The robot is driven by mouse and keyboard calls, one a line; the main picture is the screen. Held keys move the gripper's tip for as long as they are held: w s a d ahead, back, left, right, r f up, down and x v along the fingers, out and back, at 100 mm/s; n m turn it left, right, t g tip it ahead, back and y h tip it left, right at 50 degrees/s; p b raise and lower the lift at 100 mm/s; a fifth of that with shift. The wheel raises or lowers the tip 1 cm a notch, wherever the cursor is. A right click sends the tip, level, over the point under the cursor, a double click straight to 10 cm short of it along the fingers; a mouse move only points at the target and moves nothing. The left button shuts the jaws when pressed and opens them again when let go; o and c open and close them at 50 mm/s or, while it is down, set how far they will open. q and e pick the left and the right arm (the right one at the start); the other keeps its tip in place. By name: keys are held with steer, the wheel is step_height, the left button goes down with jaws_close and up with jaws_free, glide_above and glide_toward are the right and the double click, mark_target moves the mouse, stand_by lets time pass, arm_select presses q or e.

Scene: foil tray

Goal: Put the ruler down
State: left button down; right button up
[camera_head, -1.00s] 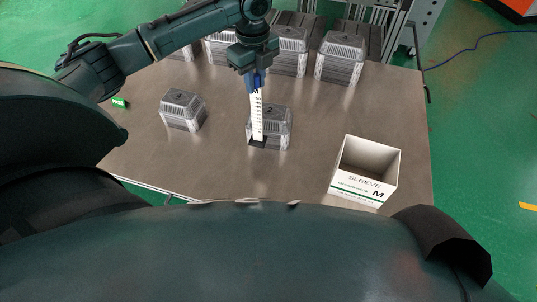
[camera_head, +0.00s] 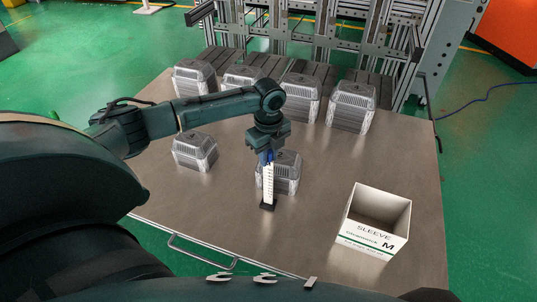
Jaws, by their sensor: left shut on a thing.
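My left gripper (camera_head: 267,158) is shut on the top of a white ruler (camera_head: 269,183). The ruler hangs upright below the gripper, with printed marks on its face and a black piece at its lower end. It is in front of a silver foil tray stack (camera_head: 288,172) near the middle of the table (camera_head: 235,232) and hides part of it. I cannot tell whether the black lower end touches the table top. My right gripper is not in view.
Another foil stack (camera_head: 195,151) stands to the left. Several more, such as one at the back right (camera_head: 351,106), line the far edge. An open white SLEEVE box (camera_head: 374,226) stands at the front right. The table's front middle is clear.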

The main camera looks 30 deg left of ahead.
arm_select(q)
steer(key=c, duration=1.3)
jaws_free()
steer(key=shift+f, duration=0.1)
step_height(320, 180, up, 12)
steer(key=s+d+f+n+t+h, duration=0.2)
steer(key=s+d+f+n, duration=0.1)
steer(key=d+f, duration=0.5)
steer(key=s+d+f+n+t+h, duration=0.2)
steer(key=s+d+f+n+h, duration=0.1)
steer(key=d+f, duration=0.55)
steer(key=s+d+n+t+h, duration=0.1)
steer(key=s+d+n+t, duration=0.35)
steer(key=s+n, duration=0.2)
steer(key=s+a+r+n+t+y, duration=0.1)
steer(key=s+a+r+n+t, duration=0.1)
steer(key=s+n, duration=0.4)
steer(key=shift+s+a+r+t+y+p, duration=0.2)
steer(key=shift+a+t+y+p, duration=0.2)
steer(key=shift+a, duration=0.25)
